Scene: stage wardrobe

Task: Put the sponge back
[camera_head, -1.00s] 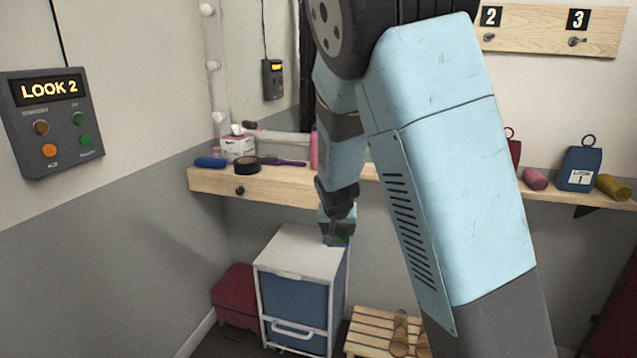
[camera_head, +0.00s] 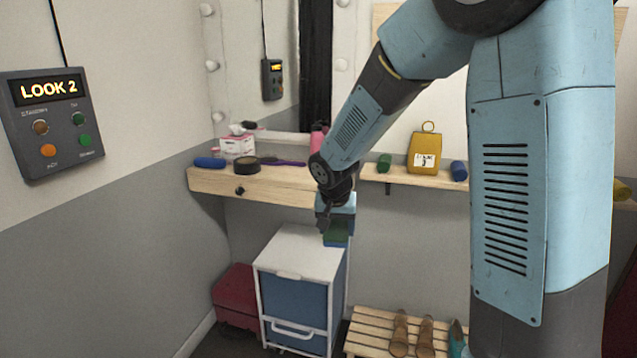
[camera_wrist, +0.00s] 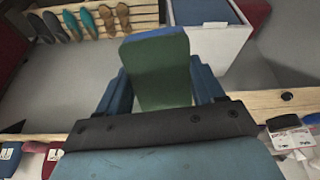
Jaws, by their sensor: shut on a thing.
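My gripper (camera_head: 337,226) is shut on a sponge (camera_head: 336,236) with a green face and a blue layer. It holds the sponge in the air, over or just in front of the right part of the white-topped drawer cart (camera_head: 301,247). In the wrist view the sponge (camera_wrist: 157,70) stands upright between the two blue fingers of my gripper (camera_wrist: 160,88), its green face showing. The cart's white top (camera_wrist: 213,45) shows beyond it to the right. Whether the sponge touches the cart is not clear, but it appears apart.
A dark red box (camera_head: 236,290) and a slatted shoe rack (camera_head: 372,332) flank the cart. A panel (camera_head: 52,125) reads LOOK 2.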

